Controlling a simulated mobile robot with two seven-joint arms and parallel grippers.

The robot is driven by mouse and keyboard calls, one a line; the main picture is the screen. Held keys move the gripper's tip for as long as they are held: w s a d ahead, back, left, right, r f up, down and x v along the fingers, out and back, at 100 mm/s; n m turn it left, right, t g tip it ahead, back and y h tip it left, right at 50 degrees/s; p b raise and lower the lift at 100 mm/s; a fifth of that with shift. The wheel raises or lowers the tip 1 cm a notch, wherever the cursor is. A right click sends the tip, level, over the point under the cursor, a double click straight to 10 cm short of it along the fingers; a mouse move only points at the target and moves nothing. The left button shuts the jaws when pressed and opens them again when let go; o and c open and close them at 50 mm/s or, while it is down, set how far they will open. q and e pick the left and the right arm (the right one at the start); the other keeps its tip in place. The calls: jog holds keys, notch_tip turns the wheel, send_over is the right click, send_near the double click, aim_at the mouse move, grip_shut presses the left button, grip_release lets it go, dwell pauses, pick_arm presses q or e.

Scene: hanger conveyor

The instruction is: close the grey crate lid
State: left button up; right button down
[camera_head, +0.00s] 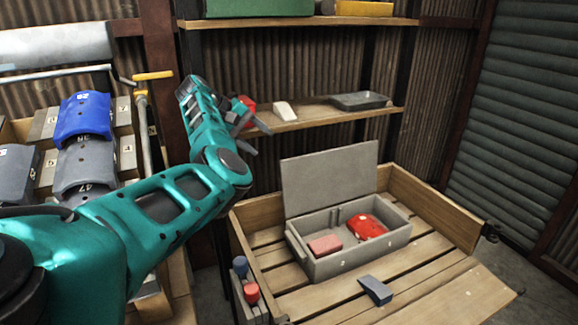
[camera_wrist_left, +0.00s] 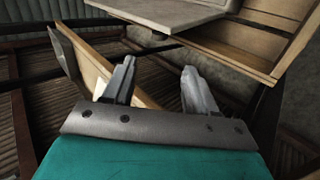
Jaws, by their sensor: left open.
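The grey crate (camera_head: 340,262) sits in a slatted wooden bin, and its lid (camera_head: 330,178) stands open, nearly upright, at the crate's back edge. Inside the crate lie a red shell-like part (camera_head: 366,227) and a pinkish-red block (camera_head: 325,245). My left gripper (camera_head: 255,125) is up by the middle shelf, above and to the left of the lid, apart from it. In the left wrist view its two fingers (camera_wrist_left: 157,78) are spread with nothing between them. A pale grey slab shows at the top of that view; I cannot tell whether it is the lid. My right gripper is out of view.
The wooden bin (camera_head: 437,208) surrounds the crate, its front panel lowered. A dark blue-grey block (camera_head: 375,290) lies before the crate. The middle shelf (camera_head: 330,116) holds a grey tray (camera_head: 360,101) and small items near my gripper. A rack with blue and grey parts stands left.

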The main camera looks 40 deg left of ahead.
aim_at(290, 162)
pick_arm(q)
jog(key=shift+b+x, duration=2.15)
jog(key=shift+x, duration=4.25)
jog(key=shift+s+d, duration=0.1)
jog(key=shift+c, duration=0.2)
grip_shut()
